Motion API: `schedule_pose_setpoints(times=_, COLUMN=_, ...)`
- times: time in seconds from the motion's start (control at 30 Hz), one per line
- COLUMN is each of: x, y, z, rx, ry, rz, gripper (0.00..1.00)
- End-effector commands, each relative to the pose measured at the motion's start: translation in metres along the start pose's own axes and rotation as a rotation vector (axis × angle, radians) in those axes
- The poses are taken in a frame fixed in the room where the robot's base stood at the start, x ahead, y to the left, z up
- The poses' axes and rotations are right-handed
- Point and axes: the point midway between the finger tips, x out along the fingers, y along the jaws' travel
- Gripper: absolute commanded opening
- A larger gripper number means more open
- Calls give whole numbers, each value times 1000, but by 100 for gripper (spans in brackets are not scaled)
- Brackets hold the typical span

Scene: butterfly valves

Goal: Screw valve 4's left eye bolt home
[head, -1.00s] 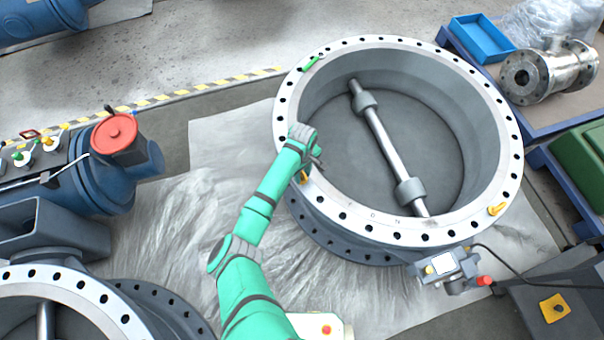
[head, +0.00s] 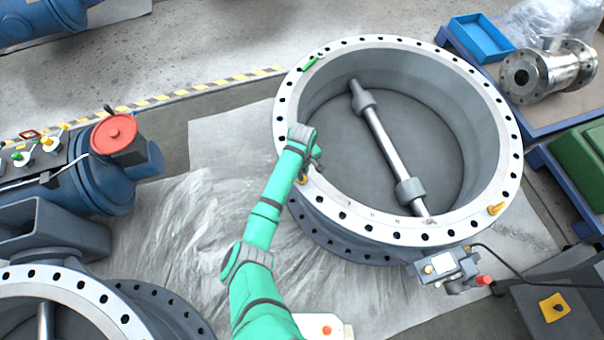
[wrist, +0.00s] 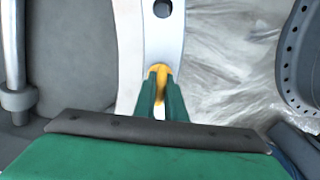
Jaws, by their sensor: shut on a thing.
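Valve 4 (head: 345,215) is the large round valve with a pale drilled flange; its flange also shows in the wrist view (wrist: 161,35). Its left eye bolt is yellow and stands at the left of the flange, partly hidden by my gripper in the head view (head: 302,179). In the wrist view the yellow eye bolt (wrist: 158,71) sits between the green fingers of my gripper (wrist: 160,82), which are shut on it. How deep its thread sits is hidden.
Another yellow eye bolt (head: 495,209) stands at the right of the flange, and a green piece (head: 310,62) lies at its upper left. A grey actuator box (head: 446,266) juts from the front. A blue motor with a red cap (head: 114,133) stands left.

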Motion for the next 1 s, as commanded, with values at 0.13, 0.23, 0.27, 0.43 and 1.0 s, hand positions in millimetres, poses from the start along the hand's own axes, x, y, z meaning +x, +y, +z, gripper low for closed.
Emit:
schedule_pose_setpoints(times=0.13, x=3, y=2, z=7, rx=84, ry=-14, rz=-1, gripper=0)
schedule_pose_setpoints(times=0.23, x=3, y=1, z=8, rx=150, ry=-16, rz=-2, gripper=0)
schedule_pose_setpoints(times=0.27, x=3, y=1, z=7, rx=171, ry=-15, rz=-2, gripper=0)
schedule_pose_setpoints(times=0.43, x=3, y=0, z=6, rx=295, ry=-14, rz=-2, gripper=0)
schedule_pose_setpoints(times=1.0, x=3, y=0, z=4, rx=833, ry=-9, rz=0, gripper=0)
